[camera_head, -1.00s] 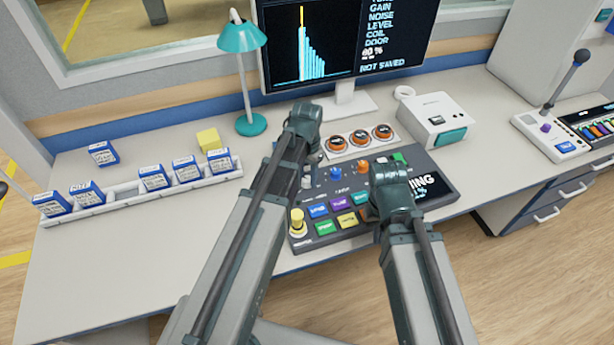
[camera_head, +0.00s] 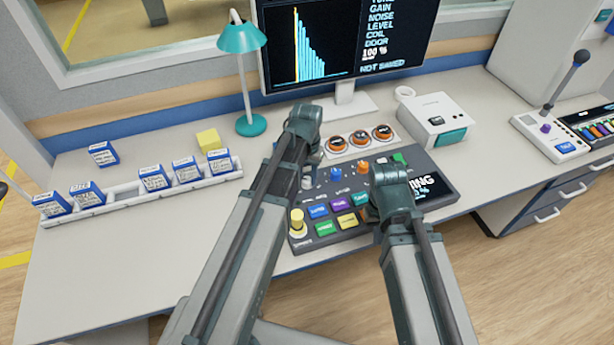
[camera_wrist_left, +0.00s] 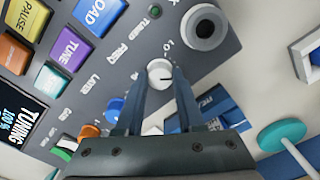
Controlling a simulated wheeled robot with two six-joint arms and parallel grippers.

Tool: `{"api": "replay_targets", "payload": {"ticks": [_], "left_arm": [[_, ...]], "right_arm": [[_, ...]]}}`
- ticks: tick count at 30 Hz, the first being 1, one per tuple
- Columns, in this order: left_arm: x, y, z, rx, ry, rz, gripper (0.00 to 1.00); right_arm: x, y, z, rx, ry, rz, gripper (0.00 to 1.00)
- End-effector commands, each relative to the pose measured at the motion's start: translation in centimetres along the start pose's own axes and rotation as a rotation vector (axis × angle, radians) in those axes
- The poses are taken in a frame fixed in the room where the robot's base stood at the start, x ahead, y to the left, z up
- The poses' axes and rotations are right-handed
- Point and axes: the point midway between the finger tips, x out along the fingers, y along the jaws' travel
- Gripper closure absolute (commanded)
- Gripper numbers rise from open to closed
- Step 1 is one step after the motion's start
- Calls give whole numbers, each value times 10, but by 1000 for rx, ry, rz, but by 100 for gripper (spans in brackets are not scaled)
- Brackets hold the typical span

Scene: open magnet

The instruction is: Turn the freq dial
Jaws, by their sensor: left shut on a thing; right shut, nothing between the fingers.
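The freq dial (camera_wrist_left: 160,72) is a small white knob beside the FREQ label on the dark console (camera_wrist_left: 205,70). In the left wrist view, my left gripper (camera_wrist_left: 159,88) has a finger on each side of it and is shut on it. In the head view, the dial (camera_head: 307,183) shows just below my left gripper (camera_head: 305,150). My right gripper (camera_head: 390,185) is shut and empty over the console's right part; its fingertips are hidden. The console display (camera_wrist_left: 18,108) reads TUNING 100%. The monitor (camera_head: 345,45) shows a peak, 100 % and NOT SAVED.
A blue knob (camera_wrist_left: 115,110) and an orange knob (camera_wrist_left: 90,130) sit beside the freq dial. A yellow-topped knob (camera_head: 297,222) and coloured buttons are at the console's front. A teal lamp (camera_head: 243,60) stands behind. The desk's left front is clear.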

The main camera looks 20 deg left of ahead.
Motion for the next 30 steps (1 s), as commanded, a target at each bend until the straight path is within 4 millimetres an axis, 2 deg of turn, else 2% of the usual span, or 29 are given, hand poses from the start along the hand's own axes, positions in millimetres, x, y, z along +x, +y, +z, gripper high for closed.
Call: {"api": "replay_targets", "payload": {"ticks": [3, 4, 8, 20, 26, 30], "left_arm": [[0, 0, 0, 1, 0, 0, 100], [0, 0, 0, 1, 0, 0, 57], [0, 0, 0, 2, 0, 0, 34], [-2, 0, 0, 3, 0, 0, 33], [-16, 0, 0, 3, 0, 0, 33], [-33, 0, 0, 3, 0, 0, 33]], "right_arm": [[0, 0, 0, 0, 0, 0, 100], [0, 0, 0, 0, 0, 0, 100], [0, 0, 0, 0, 0, 0, 100], [-2, 0, 0, 0, 0, 0, 100], [-16, 2, 1, 0, 0, 0, 100], [-33, 3, 2, 0, 0, 0, 100]]}}
